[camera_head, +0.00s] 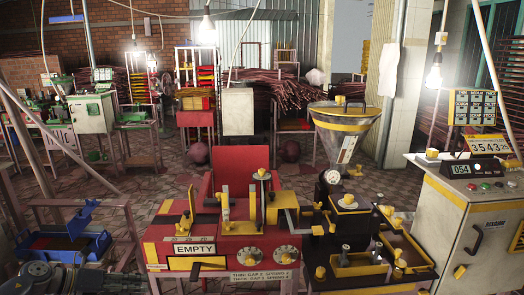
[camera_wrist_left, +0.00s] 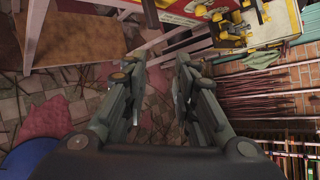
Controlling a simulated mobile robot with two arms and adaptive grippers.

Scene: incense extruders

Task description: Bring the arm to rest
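My left arm and gripper (camera_head: 68,278) are low in the left corner of the head view, beside a blue tray (camera_head: 98,243) and left of the red machine (camera_head: 222,258). In the left wrist view the two dark fingers of the left gripper (camera_wrist_left: 159,66) stand apart, with nothing between them but the tiled floor beyond. The gripper is open and empty. My right gripper shows in neither view.
The red machine has an "EMPTY" sign (camera_head: 195,249). Slanting poles and a low frame are near the left arm. Tiled floor (camera_head: 150,185) is open behind.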

